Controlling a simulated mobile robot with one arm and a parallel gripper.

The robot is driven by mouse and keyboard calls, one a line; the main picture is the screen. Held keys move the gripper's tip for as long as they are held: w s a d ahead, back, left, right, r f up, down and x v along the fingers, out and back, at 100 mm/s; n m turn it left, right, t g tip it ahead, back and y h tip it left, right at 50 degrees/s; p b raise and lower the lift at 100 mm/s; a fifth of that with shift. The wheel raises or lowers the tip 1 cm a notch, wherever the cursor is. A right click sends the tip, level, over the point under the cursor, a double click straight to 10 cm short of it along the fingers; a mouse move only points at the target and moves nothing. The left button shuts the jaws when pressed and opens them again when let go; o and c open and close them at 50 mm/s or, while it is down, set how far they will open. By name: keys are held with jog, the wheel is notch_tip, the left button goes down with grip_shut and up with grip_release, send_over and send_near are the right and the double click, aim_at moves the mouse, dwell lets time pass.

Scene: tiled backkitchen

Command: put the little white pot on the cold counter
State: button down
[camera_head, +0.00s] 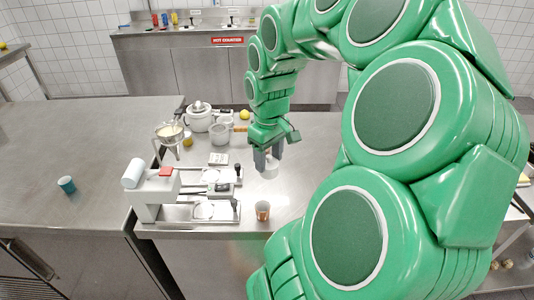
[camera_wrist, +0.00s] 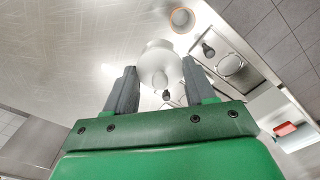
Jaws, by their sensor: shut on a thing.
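The little white pot (camera_head: 270,171) is between the fingers of my gripper (camera_head: 268,156), over the middle steel counter (camera_head: 310,150). In the wrist view the pot (camera_wrist: 158,52) shows between the two grey fingertips (camera_wrist: 160,68), and my gripper is shut on it. I cannot tell whether its base touches the counter. A red label (camera_head: 228,40) on the back counter's front seems to read "HOT COUNTER". I see no label naming a cold counter.
A white teapot (camera_head: 198,118) and other vessels stand behind left.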

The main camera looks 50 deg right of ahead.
jog(key=shift+s+a+r, duration=0.2)
jog(key=shift+s+a, duration=0.05)
jog(key=shift+s, duration=0.05)
